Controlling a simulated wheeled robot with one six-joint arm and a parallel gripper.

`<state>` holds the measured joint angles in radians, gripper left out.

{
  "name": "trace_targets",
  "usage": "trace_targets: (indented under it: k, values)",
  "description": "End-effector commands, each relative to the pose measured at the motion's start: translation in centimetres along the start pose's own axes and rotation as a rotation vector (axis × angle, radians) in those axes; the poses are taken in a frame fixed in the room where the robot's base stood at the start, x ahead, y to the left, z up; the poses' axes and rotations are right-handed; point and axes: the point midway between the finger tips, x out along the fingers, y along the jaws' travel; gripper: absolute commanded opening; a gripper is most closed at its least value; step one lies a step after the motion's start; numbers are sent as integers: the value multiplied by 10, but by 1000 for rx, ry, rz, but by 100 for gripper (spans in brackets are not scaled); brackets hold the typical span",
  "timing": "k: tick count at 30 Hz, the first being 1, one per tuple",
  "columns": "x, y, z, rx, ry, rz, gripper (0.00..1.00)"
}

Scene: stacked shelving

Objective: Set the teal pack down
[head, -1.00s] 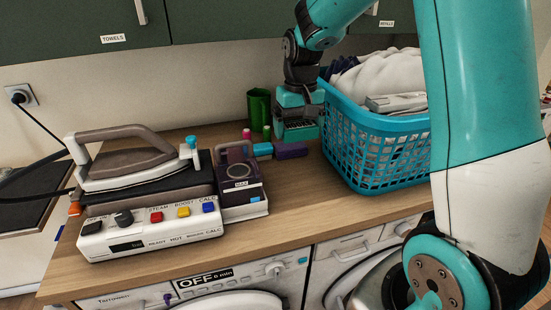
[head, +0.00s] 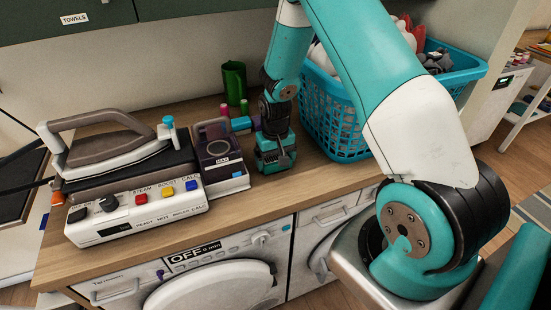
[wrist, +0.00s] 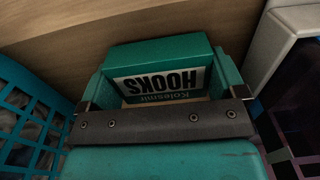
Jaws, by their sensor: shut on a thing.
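The teal pack (wrist: 158,62) is a small box with a white label reading Kolesmir HOOKS, seen upside down in the wrist view. My gripper (wrist: 158,100) is shut on it, with a jaw at each side. In the head view my gripper (head: 274,160) points down at the wooden worktop (head: 225,215), between the iron's water tank and the laundry basket. The pack is hard to make out there against my teal jaws. It is low at the worktop; I cannot tell whether it touches.
The steam iron station (head: 135,215) and its dark water tank (head: 218,150) stand left of my gripper. A blue laundry basket (head: 338,125) full of clothes stands right. A green cup (head: 233,82) and small coloured items (head: 240,122) are behind. The worktop in front is clear.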

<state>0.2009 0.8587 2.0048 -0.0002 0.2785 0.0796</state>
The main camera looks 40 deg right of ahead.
Motion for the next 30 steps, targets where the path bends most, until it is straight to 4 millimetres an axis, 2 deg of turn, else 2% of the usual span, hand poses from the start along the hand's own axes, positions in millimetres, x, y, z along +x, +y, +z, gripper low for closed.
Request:
trace_targets:
  k: [3,13,14,15,25,30]
  values:
    - [7,0,0,0,-1,0,67]
    - [12,0,0,-1,1,0,67]
    - [11,0,0,-1,1,0,94]
    - [10,0,0,-1,1,0,100]
    - [2,0,-1,-1,4,0,100]
    - [-26,-1,-2,-1,8,-1,100]
